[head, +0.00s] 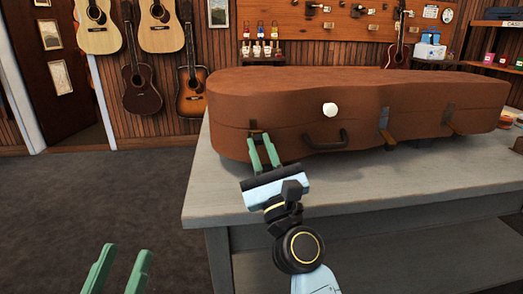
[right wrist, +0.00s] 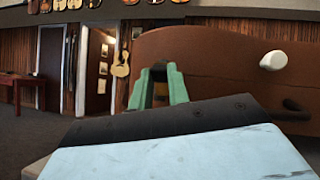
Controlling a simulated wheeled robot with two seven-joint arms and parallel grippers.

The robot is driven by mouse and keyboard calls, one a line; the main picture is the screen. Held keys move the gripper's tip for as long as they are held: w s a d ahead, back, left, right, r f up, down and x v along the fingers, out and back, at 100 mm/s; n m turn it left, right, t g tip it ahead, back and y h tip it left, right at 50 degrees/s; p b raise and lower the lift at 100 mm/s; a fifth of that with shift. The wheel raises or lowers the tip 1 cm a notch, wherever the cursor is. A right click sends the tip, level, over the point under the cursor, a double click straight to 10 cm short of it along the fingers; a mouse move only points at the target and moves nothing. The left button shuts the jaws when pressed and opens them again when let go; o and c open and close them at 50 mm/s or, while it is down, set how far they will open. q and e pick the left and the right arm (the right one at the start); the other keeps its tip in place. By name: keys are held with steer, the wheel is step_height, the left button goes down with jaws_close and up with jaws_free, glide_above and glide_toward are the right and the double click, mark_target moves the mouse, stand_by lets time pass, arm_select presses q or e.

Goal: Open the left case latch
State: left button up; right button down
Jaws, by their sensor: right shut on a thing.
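The brown instrument case (head: 440,92) lies closed on the grey table. Its left latch (head: 258,131) is at the left of the front side, largely hidden by my right gripper. My right gripper (head: 262,138) is shut on this latch, its green fingers on either side of it. In the right wrist view, the fingers (right wrist: 158,75) stand against the case (right wrist: 210,55), with a dark part between them. My left gripper (head: 125,250) is at the bottom left, over the floor, empty, its fingers apart.
A dark handle (head: 327,143), a white round knob (head: 329,109) and another latch (head: 384,119) with a brassy lower part are further right on the case. The grey table (head: 215,190) has bare room in front. Guitars (head: 142,90) hang on the back wall.

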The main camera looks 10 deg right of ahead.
steer(key=c, duration=1.3)
jaws_free()
steer(key=shift+c, duration=0.2)
